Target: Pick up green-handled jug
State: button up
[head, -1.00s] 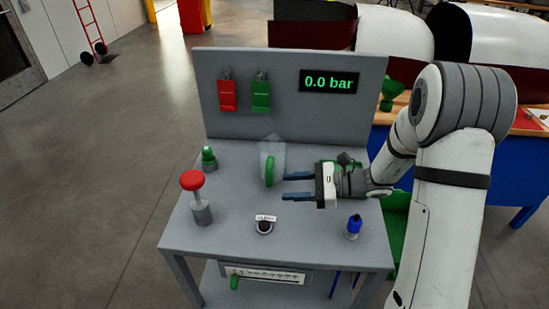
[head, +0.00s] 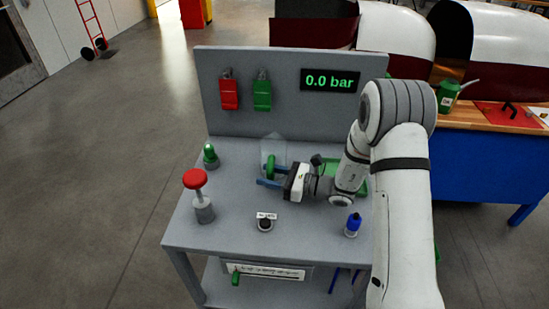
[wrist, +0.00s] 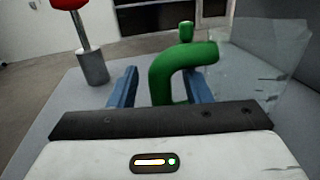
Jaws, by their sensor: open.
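The jug (head: 278,146) is a clear, see-through vessel with a green handle (head: 270,168). It stands on the grey bench in the head view. My gripper (head: 268,182) is open, with its blue fingers pointing left at the handle. In the wrist view, the green handle (wrist: 168,75) stands between the two blue fingers (wrist: 160,88), with a visible gap to the left finger. The right finger is close beside the handle; I cannot tell whether it touches.
A red-topped plunger (head: 196,180) and a green-topped fitting (head: 210,155) stand left on the bench (head: 225,232). A black knob (head: 265,224) and blue bottle (head: 353,224) are at the front. A green tray (head: 330,165) lies behind my arm. The back panel (head: 215,60) closes the rear.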

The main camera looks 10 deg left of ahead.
jog(key=shift+c, duration=0.3)
grip_shut()
dwell(0.4)
